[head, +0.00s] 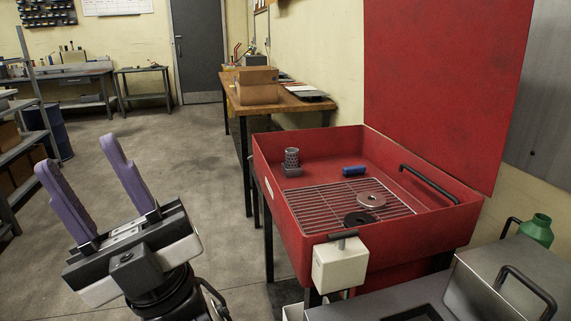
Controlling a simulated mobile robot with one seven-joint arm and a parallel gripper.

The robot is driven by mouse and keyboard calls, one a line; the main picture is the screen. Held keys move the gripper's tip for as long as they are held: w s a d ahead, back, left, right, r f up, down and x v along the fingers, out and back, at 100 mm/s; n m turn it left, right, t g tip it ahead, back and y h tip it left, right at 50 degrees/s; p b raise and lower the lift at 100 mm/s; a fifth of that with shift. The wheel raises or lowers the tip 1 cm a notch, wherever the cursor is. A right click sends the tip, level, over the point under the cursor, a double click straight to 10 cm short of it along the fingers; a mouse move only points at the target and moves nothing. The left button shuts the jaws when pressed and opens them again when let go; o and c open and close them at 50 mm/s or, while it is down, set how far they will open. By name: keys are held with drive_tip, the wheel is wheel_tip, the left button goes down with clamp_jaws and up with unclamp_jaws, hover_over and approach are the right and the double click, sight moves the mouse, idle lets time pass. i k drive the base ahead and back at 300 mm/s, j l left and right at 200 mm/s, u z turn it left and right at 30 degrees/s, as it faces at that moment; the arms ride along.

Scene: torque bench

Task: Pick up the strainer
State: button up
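The strainer appears to be a small grey perforated cylinder (292,158). It stands upright on a grey block-like base near the left back of the red basin (365,240). My gripper (76,153) is in the left foreground, its two purple fingers pointing up and spread apart. It is open and empty, over the open floor, well to the left of the basin and not touching anything.
A wire grate (330,205) in the basin carries a light disc (371,200) and a dark ring (359,219). A blue brush-like item (353,170) lies behind it. The raised red lid (440,80) stands behind. A wooden table (290,102) with a cardboard box (257,88) is beyond.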

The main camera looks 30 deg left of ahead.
sight(291, 155)
drive_tip(key=j, duration=1.05)
drive_tip(key=i+j, duration=0.1)
drive_tip(key=j, duration=0.25)
drive_tip(key=i+j, duration=0.15)
drive_tip(key=j, duration=0.15)
drive_tip(key=i+j+u, duration=0.1)
drive_tip(key=j, duration=0.25)
drive_tip(key=i+j, duration=0.7)
drive_tip(key=j, duration=0.2)
drive_tip(key=i+j+u, duration=0.15)
drive_tip(key=i, duration=0.85)
drive_tip(key=l, duration=0.1)
